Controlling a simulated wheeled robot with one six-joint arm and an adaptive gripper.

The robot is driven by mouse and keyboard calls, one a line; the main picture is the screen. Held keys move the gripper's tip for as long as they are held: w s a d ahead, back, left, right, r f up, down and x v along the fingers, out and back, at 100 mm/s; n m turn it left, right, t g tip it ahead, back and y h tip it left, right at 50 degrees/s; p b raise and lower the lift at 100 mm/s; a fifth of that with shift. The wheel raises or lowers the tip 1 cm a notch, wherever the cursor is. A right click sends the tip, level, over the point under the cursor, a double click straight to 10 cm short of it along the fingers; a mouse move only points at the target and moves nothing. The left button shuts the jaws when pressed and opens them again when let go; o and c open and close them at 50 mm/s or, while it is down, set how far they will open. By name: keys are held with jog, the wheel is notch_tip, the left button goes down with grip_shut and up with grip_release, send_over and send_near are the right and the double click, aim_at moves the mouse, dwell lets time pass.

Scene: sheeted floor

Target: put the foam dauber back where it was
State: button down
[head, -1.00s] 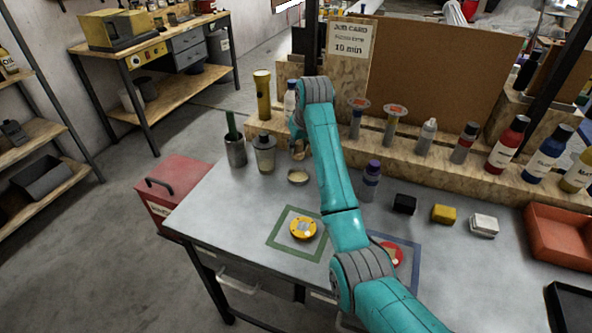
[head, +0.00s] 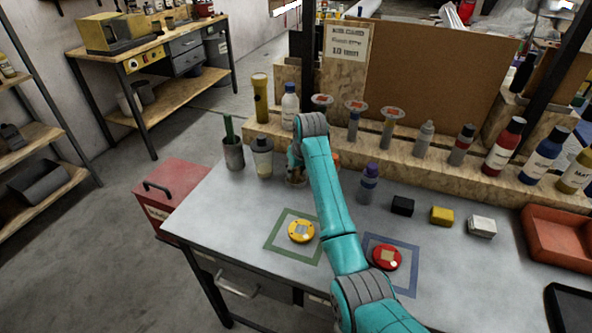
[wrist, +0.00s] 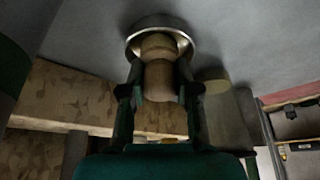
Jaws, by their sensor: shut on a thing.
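The foam dauber (wrist: 158,82), a tan wooden-looking piece, is held between the fingers of my gripper (wrist: 158,94) in the wrist view. Its far end lies within the rim of a small round metal dish (wrist: 178,27); I cannot tell whether it touches the bottom. In the head view my gripper (head: 296,163) is low over the table at the dish (head: 297,184), and the arm and fingers hide most of the dauber and part of the dish.
Left of the dish stand a grey canister (head: 263,160) and a cup with a green handle (head: 233,154). A purple-capped bottle (head: 368,184) stands to the right. Yellow (head: 301,231) and red (head: 387,258) discs lie in front. A wooden rack (head: 400,149) runs behind.

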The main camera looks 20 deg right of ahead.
jog(key=c, duration=0.8)
grip_release()
jog(key=shift+f, duration=0.1)
jog(key=shift+c, duration=0.2)
jog(key=v, duration=1.2)
